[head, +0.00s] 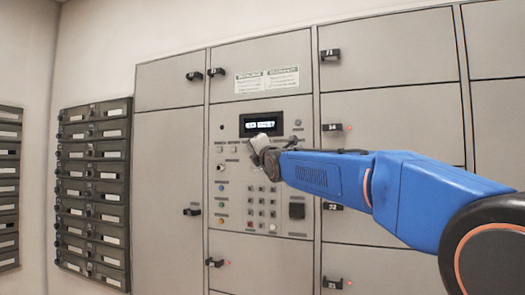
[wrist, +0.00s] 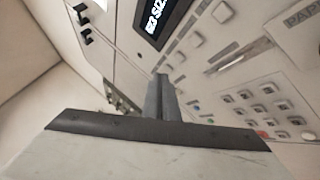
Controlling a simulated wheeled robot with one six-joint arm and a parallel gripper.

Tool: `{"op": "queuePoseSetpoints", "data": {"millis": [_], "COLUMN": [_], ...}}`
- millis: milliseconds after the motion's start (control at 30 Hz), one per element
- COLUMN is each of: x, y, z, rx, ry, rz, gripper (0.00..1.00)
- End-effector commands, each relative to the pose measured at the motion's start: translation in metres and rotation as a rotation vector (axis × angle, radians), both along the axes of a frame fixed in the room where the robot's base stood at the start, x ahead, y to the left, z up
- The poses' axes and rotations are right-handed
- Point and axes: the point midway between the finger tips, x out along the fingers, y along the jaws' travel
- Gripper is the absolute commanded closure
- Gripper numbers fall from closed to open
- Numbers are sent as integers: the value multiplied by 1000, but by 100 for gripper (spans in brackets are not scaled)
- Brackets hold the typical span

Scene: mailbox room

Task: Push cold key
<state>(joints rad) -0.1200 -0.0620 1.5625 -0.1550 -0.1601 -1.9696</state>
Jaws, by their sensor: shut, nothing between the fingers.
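The control panel (head: 240,175) is set in the grey locker wall, with a lit display (head: 261,124) near its top. Pale square keys (head: 233,149) sit just below the display; they also show in the wrist view (wrist: 197,41). I cannot read which key is marked cold. My gripper (head: 262,150) is in front of the panel just under the display, hiding part of the key row. In the wrist view its fingers (wrist: 161,88) are together and empty, pointing at the panel. I cannot tell whether the tips touch it.
A number keypad (head: 261,204) and a dark square reader (head: 297,210) sit lower on the panel. Coloured round buttons (head: 221,205) line its left side. Locker doors with black handles (head: 330,54) surround it. Dark mailboxes (head: 95,180) hang at the left. My blue arm covers the right side.

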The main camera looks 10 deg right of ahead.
Motion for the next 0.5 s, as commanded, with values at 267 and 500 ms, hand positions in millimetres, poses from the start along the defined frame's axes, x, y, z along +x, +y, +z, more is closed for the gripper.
{"op": "queuePoseSetpoints", "data": {"millis": [267,500], "x": [0,6], "y": [0,-5], "z": [0,0], "rx": [-1,-1], "ry": [0,-1], "rz": [0,-1], "gripper": [100,100]}}
